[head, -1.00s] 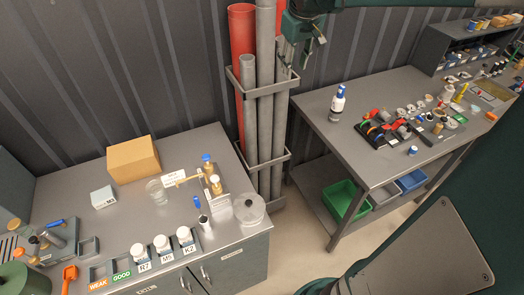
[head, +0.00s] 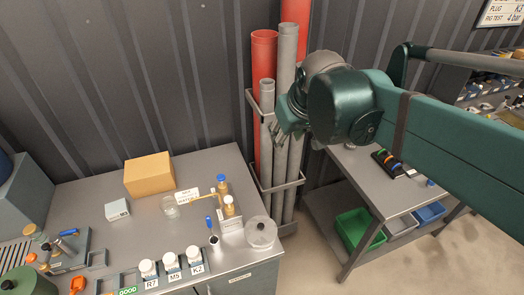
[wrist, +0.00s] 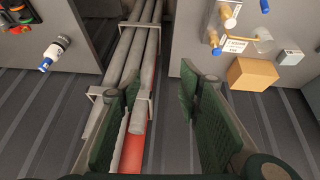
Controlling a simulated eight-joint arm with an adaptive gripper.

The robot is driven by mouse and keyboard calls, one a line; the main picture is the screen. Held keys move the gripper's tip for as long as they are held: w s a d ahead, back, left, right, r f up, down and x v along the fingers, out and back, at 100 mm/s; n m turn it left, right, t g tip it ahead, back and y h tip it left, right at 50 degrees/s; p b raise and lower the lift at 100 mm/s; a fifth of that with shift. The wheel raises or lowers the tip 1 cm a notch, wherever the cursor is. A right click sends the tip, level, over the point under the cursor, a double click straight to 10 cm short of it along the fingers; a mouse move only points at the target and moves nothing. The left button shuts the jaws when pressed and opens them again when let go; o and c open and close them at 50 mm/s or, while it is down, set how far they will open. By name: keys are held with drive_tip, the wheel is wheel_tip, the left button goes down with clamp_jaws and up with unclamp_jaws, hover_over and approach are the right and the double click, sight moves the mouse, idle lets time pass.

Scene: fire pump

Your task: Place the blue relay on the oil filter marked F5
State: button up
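My gripper (wrist: 160,88) is open and empty. It also shows in the head view (head: 284,128), raised in front of the pipe rack and between the two benches. I cannot make out a blue relay or an F5 mark on any thing. On the right bench (head: 350,172), a white cylinder with a blue end (wrist: 56,50) shows in the wrist view; I cannot read a mark on it. In the head view my arm hides much of that bench. Part of a black tray with coloured pieces (head: 387,160) shows past the arm.
Tall red and grey pipes (head: 286,70) stand in a rack between the benches. The left bench (head: 110,238) holds a cardboard box (head: 149,174), brass valves (head: 228,205), and white bottles marked R7, M5 and K2 (head: 172,265). Green (head: 354,228) and blue (head: 430,212) bins sit below the right bench.

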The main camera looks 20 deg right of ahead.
drive_tip(key=s+a+f+t, duration=0.1)
drive_tip(key=s+a+f, duration=0.4)
drive_tip(key=s, duration=0.4)
drive_tip(key=shift+a+f+y, duration=0.4)
drive_tip(key=shift+a, duration=0.15)
